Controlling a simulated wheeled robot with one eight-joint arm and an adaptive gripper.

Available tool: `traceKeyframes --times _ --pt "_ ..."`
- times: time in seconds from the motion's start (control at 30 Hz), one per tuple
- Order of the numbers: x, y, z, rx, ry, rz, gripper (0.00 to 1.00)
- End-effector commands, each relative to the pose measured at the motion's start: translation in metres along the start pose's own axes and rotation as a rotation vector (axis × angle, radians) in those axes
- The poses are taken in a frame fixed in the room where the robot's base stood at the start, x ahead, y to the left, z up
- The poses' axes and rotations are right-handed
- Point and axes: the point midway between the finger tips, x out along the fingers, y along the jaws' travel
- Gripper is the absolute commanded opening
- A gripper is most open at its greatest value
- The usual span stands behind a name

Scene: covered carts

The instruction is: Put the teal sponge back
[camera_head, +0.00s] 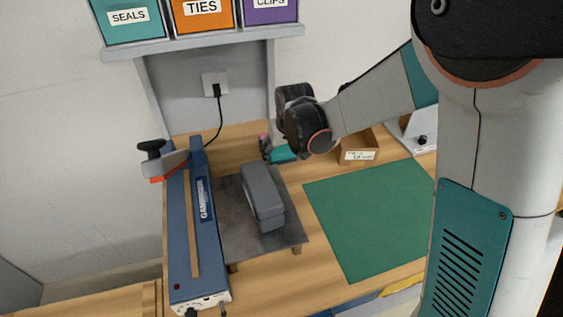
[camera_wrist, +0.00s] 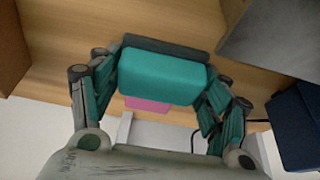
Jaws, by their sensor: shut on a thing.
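The teal sponge (camera_wrist: 162,76) is a rounded block with a dark grey strip along its far side in the wrist view. My gripper (camera_wrist: 160,85) has its two fingers against the sponge's left and right ends and is shut on it. In the head view the sponge (camera_head: 284,153) shows just below my wrist, above or at the back of the wooden bench; I cannot tell whether it touches the wood. My gripper (camera_head: 268,150) is mostly hidden there behind the wrist and sponge. A pink thing (camera_wrist: 147,104) shows partly behind the sponge.
A cardboard box (camera_head: 358,154) stands right of my wrist. A grey block (camera_head: 262,195) sits on a dark metal plate (camera_head: 235,235), beside a long blue tool (camera_head: 207,245). A green mat (camera_head: 370,215) lies clear at the front right. A shelf of labelled bins (camera_head: 200,42) hangs above.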

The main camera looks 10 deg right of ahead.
Motion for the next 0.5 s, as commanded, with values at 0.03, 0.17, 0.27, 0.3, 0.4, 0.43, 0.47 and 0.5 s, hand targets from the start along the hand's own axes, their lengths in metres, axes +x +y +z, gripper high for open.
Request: traceKeyframes --times 0.03,0.17,0.27,0.3,0.4,0.43,0.47,0.5 --pt "0.007 0.000 0.003 0.000 0.000 0.000 0.44" --pt "0.026 0.000 0.010 0.000 0.000 0.000 0.44" --pt "0.035 0.000 0.014 0.000 0.000 0.000 0.44" --pt "0.036 0.000 0.015 0.000 0.000 0.000 0.44" --pt "0.035 0.000 0.014 0.000 0.000 0.000 0.44" --pt "0.035 0.000 0.014 0.000 0.000 0.000 0.44" --pt "0.035 0.000 0.014 0.000 0.000 0.000 0.44" --pt "0.035 0.000 0.014 0.000 0.000 0.000 0.44"
